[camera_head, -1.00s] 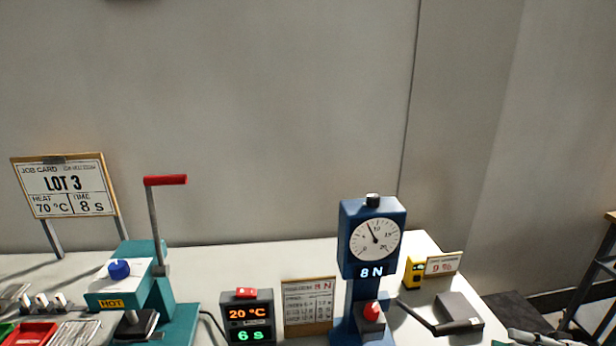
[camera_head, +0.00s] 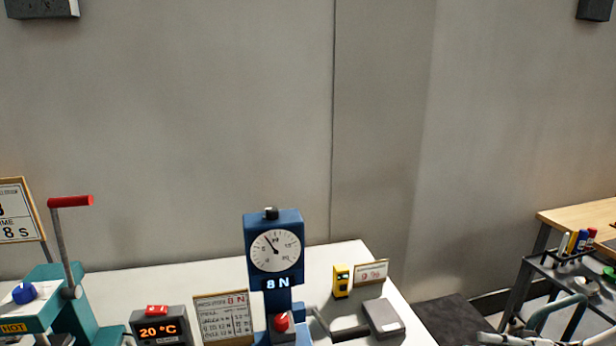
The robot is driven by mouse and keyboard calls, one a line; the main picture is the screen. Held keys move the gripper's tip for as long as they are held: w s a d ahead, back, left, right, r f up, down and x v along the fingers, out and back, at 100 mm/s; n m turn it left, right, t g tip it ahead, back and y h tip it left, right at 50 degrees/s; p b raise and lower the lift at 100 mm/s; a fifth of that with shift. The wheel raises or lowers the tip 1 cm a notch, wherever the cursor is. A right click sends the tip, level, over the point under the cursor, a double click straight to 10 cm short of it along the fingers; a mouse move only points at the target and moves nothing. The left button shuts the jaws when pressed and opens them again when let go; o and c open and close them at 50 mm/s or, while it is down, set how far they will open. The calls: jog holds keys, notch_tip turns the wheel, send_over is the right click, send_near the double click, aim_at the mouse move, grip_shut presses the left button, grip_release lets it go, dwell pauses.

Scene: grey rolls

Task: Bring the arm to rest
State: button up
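My gripper is not clearly in view. Light grey parts (camera_head: 510,338) show at the bottom right edge, cut off by the frame, and I cannot tell what they belong to. The bench (camera_head: 190,275) carries a teal press (camera_head: 70,300) with a red-handled lever standing up at the left. A blue force gauge stand (camera_head: 272,235) reads 8 N and has a red knob at its foot.
A temperature display (camera_head: 162,328) reads 20 °C beside a data card (camera_head: 222,318). A yellow device (camera_head: 341,281), a small sign (camera_head: 371,274) and a grey box (camera_head: 384,318) sit at the bench's right end. A dark cart (camera_head: 570,268) with pens stands further right, near a wooden-topped table (camera_head: 580,215).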

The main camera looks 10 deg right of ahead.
jog(key=w+a+r+g+h, duration=0.3)
jog(key=a+r+g+h, duration=0.7)
jog(key=a+r, duration=0.55)
jog(key=s+a+r+m+t+h, duration=0.1)
jog(key=s+a+r+t+h, duration=0.8)
jog(key=s+a+r, duration=0.2)
jog(key=shift+a+r, duration=0.2)
jog(key=shift+a, duration=0.2)
